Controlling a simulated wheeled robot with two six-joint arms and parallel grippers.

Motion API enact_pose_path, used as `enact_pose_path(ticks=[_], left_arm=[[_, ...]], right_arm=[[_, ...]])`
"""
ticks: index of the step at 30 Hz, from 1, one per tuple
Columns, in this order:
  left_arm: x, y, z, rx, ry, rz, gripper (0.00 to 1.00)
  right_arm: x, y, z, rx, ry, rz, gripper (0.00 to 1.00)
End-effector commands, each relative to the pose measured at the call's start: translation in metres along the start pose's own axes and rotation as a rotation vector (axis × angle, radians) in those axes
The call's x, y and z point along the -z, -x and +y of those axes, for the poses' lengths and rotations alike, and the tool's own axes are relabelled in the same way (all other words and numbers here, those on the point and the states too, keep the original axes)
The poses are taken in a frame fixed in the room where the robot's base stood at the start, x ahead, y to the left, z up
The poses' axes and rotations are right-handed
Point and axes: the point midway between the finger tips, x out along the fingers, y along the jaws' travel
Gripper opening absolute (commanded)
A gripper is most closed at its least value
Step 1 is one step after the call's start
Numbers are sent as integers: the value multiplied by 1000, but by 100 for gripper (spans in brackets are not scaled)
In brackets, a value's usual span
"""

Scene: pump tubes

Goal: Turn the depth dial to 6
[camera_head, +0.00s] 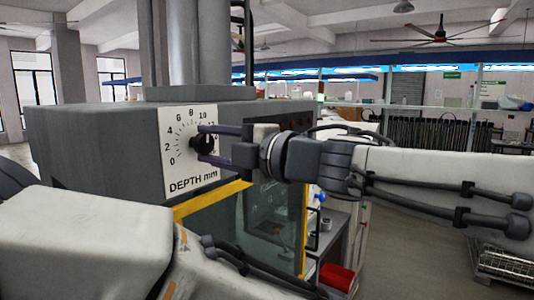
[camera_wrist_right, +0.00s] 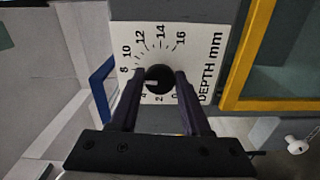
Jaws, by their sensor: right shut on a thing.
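The depth dial is a round black knob (camera_head: 203,144) on a white scale plate (camera_head: 190,176) marked "DEPTH mm", on the front of a grey machine. My right gripper (camera_head: 207,143) reaches it from the right, its two dark fingers shut on the knob from above and below. In the right wrist view the knob (camera_wrist_right: 160,79) sits between the fingertips (camera_wrist_right: 159,82). A small white mark on it points left, roughly to the stretch between 4 and 8. The 6 is hidden behind a finger there. My left gripper is out of view; only its arm shows at lower left.
The grey machine housing (camera_head: 90,135) fills the left. A yellow-framed window (camera_head: 303,235) lies below the dial, close under my right arm. A red box (camera_head: 337,277) stands lower down. Open floor lies to the right.

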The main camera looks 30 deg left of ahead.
Motion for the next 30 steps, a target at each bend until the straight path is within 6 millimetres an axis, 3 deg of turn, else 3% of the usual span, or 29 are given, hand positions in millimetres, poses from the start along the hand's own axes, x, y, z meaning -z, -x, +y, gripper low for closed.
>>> enact_pose_path(ticks=[15,30], left_arm=[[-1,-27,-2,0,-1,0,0],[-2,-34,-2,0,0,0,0]], right_arm=[[0,0,-3,2,432,1,0],[0,0,-1,4,590,2,0]])
